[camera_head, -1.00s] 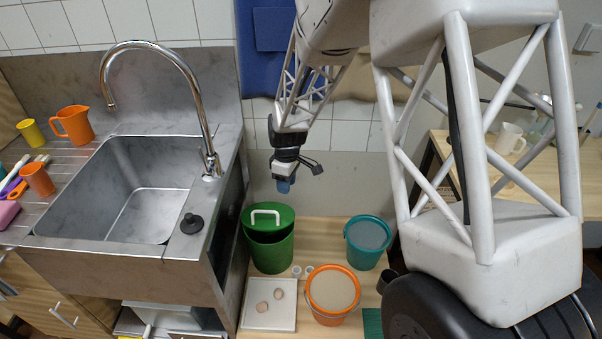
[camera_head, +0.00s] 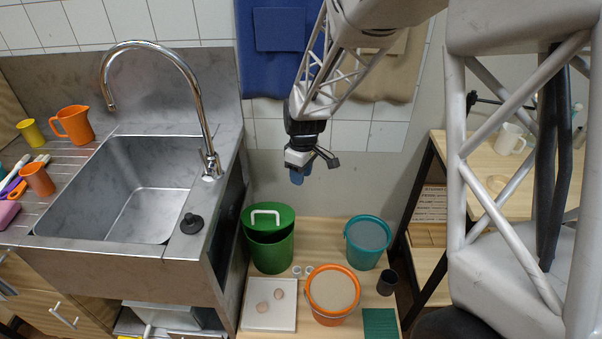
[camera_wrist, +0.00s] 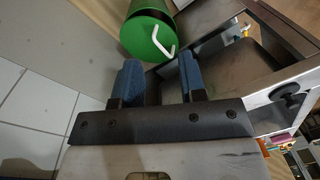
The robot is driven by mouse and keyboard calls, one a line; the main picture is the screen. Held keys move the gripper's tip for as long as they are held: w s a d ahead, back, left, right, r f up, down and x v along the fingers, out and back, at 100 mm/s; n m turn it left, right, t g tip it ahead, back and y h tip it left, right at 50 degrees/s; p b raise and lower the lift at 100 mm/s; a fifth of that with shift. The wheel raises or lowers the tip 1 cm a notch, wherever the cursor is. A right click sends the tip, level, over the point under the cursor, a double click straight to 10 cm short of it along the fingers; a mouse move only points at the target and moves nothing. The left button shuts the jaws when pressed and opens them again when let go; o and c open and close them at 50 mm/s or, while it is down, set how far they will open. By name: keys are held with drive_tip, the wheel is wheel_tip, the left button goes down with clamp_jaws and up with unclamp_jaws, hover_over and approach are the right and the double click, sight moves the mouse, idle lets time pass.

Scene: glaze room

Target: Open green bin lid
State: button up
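The green bin (camera_head: 270,252) stands on the low wooden surface beside the sink. Its green lid (camera_head: 281,215) with a white handle (camera_head: 265,217) is on top; a dark gap shows below the lid at the front, and I cannot tell how far it is open. My gripper (camera_head: 297,176) is in the air above and to the right of the bin, apart from it. In the wrist view my gripper (camera_wrist: 160,82) has its two blue fingers spread with nothing between them. The bin's lid (camera_wrist: 146,35) and white handle (camera_wrist: 164,40) show beyond the fingertips.
A teal bucket (camera_head: 352,255) and an orange-rimmed bucket (camera_head: 333,318) stand right of the bin. A white tray (camera_head: 285,322) with two small lumps lies in front. The steel sink (camera_head: 168,262) borders the left. A dark cup (camera_head: 387,282) stands at the right.

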drive_tip(key=shift+f, duration=0.1)
drive_tip(key=c, duration=0.5)
drive_tip(key=shift+s+f, duration=0.15)
drive_tip(key=shift+f, duration=0.05)
drive_tip(key=shift+c, duration=1)
drive_tip(key=s+f+n+h, duration=0.1)
drive_tip(key=f, duration=0.1)
drive_tip(key=s+d+f+n+h, duration=0.1)
drive_tip(key=f+h, duration=0.1)
drive_tip(key=s+d+f+n+h, duration=0.1)
drive_tip(key=f+h, duration=0.1)
drive_tip(key=f, duration=0.1)
drive_tip(key=shift+s+g, duration=0.3)
drive_tip(key=shift+g, duration=0.1)
clamp_jaws()
wheel_tip(320, 180, down, 8)
drive_tip(key=w+a+n+t+h, duration=0.1)
drive_tip(key=a+n+t+h, duration=0.1)
drive_tip(key=n+t+h, duration=0.6)
drive_tip(key=s+a+f+n+t+y, duration=0.2)
drive_tip(key=a+f+n+t+y, duration=0.2)
drive_tip(key=a+n+t+y, duration=0.1)
drive_tip(key=s+a+f+n+t+y, duration=0.2)
drive_tip(key=a+f+n+t+y, duration=0.2)
drive_tip(key=a+n+y, duration=0.3)
drive_tip(key=shift+a+t, duration=0.5)
drive_tip(key=shift+a, duration=1.25)
